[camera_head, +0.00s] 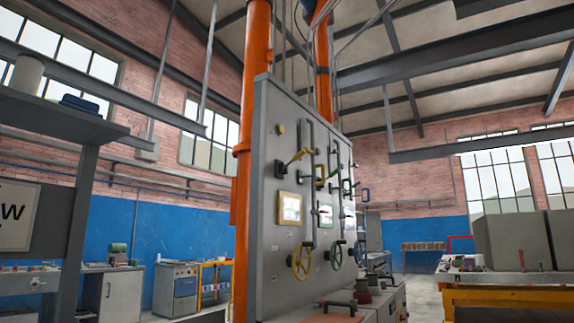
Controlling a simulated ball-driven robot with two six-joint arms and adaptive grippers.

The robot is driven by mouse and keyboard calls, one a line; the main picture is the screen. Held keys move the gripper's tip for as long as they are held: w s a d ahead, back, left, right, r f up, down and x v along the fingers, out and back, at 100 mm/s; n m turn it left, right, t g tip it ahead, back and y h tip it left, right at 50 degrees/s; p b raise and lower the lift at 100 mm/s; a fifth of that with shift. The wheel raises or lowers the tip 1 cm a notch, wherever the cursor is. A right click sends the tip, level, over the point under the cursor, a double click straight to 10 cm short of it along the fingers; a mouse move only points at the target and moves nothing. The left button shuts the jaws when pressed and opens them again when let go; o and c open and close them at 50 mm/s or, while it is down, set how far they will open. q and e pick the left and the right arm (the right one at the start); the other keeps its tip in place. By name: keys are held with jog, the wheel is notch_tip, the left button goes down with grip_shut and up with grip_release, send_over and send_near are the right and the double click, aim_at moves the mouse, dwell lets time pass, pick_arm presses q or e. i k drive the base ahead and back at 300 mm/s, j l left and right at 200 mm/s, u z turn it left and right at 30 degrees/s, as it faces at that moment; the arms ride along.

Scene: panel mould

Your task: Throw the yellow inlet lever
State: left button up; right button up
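A grey control panel (270,155) stands upright in the middle of the view, seen at a slant. A yellow lever (299,155) sticks out from its upper left part, tilted up to the right. A second yellow lever or handle (320,172) sits just right of it. Below them are a yellow-framed gauge (290,208) and a yellow handwheel (302,261). Green handles and a green handwheel (336,255) are further right, with blue ones beyond. I cannot tell which yellow part is the inlet lever. Neither of my grippers shows.
Orange vertical pipes (243,190) rise at the panel's left edge and behind it. A grey bench (385,300) with dark fittings stands at the panel's foot. A dark shelf (60,115) is at left. An orange-yellow structure (510,298) is at lower right. Floor shows between bench and structure.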

aim_at(300, 154)
jog(key=i+l+u, duration=0.2)
jog(key=u, duration=0.25)
jog(key=i+l+u, duration=0.1)
jog(key=l+u, duration=0.35)
jog(key=j, duration=0.1)
